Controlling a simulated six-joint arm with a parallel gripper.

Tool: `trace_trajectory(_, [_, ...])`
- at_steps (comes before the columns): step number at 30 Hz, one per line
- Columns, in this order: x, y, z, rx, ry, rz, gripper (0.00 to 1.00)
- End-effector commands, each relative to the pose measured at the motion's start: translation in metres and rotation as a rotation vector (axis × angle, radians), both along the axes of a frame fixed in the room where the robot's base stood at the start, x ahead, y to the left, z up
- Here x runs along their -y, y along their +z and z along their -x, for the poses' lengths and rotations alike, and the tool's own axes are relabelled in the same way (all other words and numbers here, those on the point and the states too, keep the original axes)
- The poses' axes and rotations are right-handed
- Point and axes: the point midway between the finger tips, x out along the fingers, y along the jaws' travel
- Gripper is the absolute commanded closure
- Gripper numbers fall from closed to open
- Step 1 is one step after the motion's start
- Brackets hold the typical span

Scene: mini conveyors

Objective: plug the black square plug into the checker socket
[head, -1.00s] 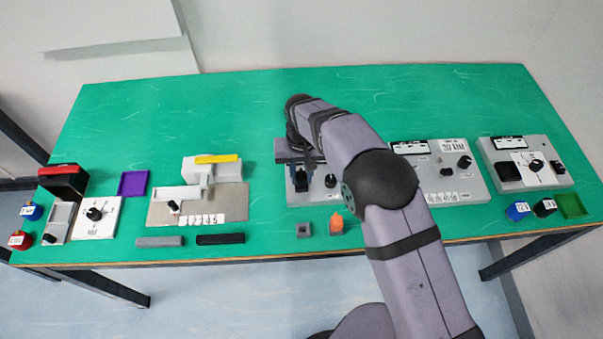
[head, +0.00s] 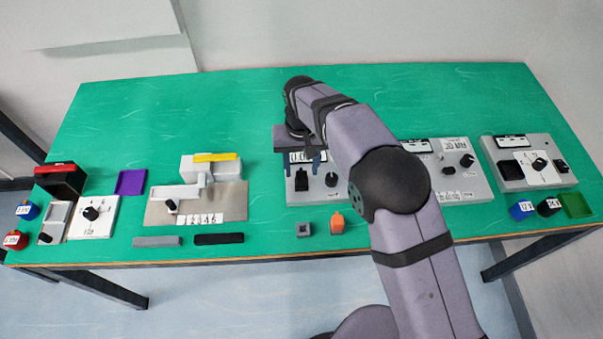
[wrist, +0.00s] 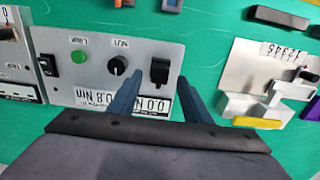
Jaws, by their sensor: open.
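The black square plug (head: 302,182) stands at the left part of a grey checker panel (head: 318,192), where the socket is. In the wrist view the plug (wrist: 160,71) sits upright on the panel, beside a black knob and next to a display. The socket itself is hidden under the plug, so I cannot tell how deep it sits. My gripper (wrist: 160,84) is open, with its two blue-grey fingers on either side of the plug in that view, apart from it. In the head view my gripper (head: 303,165) is above and behind the plug.
A grey block (head: 304,229) and an orange block (head: 337,223) stand in front of the panel. Another panel (head: 452,182) is close on the right, behind my arm. A slider fixture (head: 235,204) stands on the left. The back of the green table is clear.

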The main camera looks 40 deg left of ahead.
Motion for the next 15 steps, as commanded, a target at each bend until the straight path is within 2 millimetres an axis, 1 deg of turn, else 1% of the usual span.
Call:
trace_trajectory(3, [-0.001,0.015,0.0,0.002,0.0,-0.004,0.55])
trace_trajectory(6, [-0.001,0.025,0.0,0.001,0.0,-0.003,0.55])
trace_trajectory(10, [0.0,0.032,0.0,0.001,0.0,-0.001,0.55])
trace_trajectory(15, [0.0,0.035,0.0,0.0,0.0,0.0,0.55])
